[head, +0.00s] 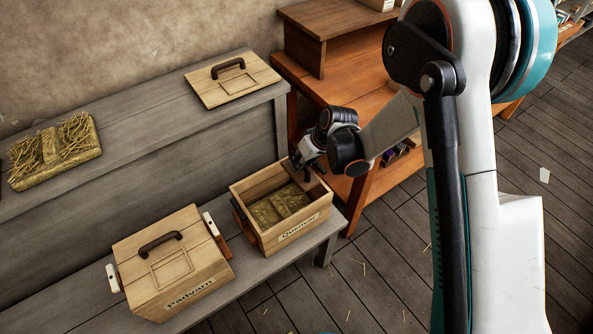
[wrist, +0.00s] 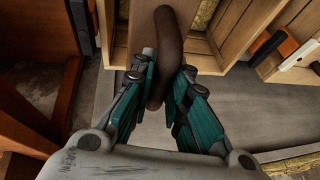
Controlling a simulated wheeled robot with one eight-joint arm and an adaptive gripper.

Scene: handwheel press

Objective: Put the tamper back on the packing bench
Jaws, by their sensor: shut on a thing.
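The tamper (wrist: 161,50) has a dark brown, curved handle, which stands between the fingers of my gripper (wrist: 163,85) in the wrist view. A flat wooden piece behind the handle looks like its block. In the head view my gripper (head: 308,172) is at the back right corner of the open crate labelled Quemar (head: 293,236), and the brown tamper (head: 318,188) shows partly below it. I cannot tell whether the tamper touches the crate. A grey bench (head: 200,290) carries the crate. No label shows which bench is the packing bench.
A closed crate (head: 172,262) stands left of the open one, which holds straw packing (head: 278,206). A higher grey bench (head: 150,105) bears a crate lid (head: 232,82) and a straw slab (head: 55,150). An orange-brown wooden bench (head: 345,90) stands behind my gripper, with bare top showing.

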